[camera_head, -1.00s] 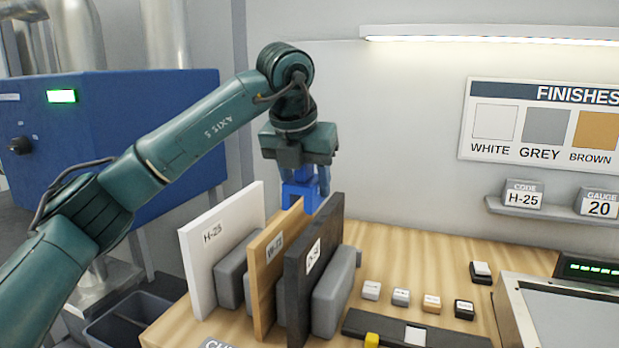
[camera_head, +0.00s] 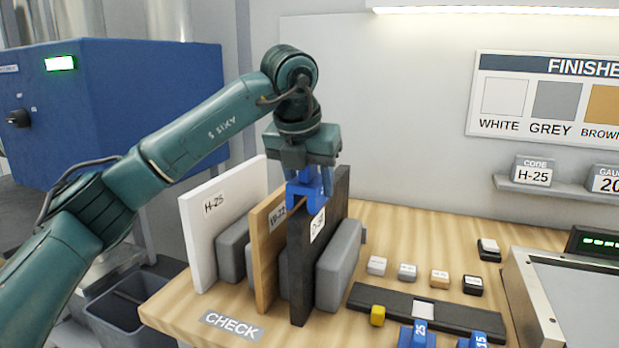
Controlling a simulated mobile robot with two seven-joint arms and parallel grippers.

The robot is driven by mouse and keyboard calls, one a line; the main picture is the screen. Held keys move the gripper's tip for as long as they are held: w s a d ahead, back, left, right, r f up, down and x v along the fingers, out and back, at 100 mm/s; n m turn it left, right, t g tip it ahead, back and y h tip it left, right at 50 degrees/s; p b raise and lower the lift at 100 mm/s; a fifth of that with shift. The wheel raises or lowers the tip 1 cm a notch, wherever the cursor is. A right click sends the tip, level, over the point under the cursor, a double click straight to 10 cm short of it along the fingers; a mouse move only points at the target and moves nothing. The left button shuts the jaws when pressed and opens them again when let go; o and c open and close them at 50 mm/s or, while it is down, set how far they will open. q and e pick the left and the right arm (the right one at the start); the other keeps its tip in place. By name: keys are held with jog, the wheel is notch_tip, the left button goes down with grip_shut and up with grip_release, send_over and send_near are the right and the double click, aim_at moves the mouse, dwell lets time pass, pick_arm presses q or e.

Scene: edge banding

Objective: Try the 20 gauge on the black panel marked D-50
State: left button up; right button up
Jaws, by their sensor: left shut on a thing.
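The black panel (camera_head: 301,270) stands upright in the rack on the bench. Its white label is partly covered, so its full code cannot be read. My left gripper (camera_head: 307,183) is shut on a blue gauge (camera_head: 308,196), pointing down above the top edges of the black and brown panels. The gauge's prongs reach the black panel's upper edge; I cannot tell whether they straddle it or touch it. No number shows on the held gauge. My right gripper is not in view.
A brown panel (camera_head: 264,255) and a white panel (camera_head: 205,250) stand left of the black one, between grey blocks (camera_head: 340,265). Blue gauges marked 25 (camera_head: 418,335) and 15 (camera_head: 478,341) lie at the front. Small sample blocks (camera_head: 407,271) sit on the right.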

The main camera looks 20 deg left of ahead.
pick_arm(q)
jog(key=shift+f+b, duration=0.35)
jog(key=shift+f, duration=0.1)
dwell(0.9)
dwell(0.6)
jog(key=shift+r+p, duration=2.9)
jog(key=shift+r, duration=0.65)
jog(key=shift+f, duration=0.1)
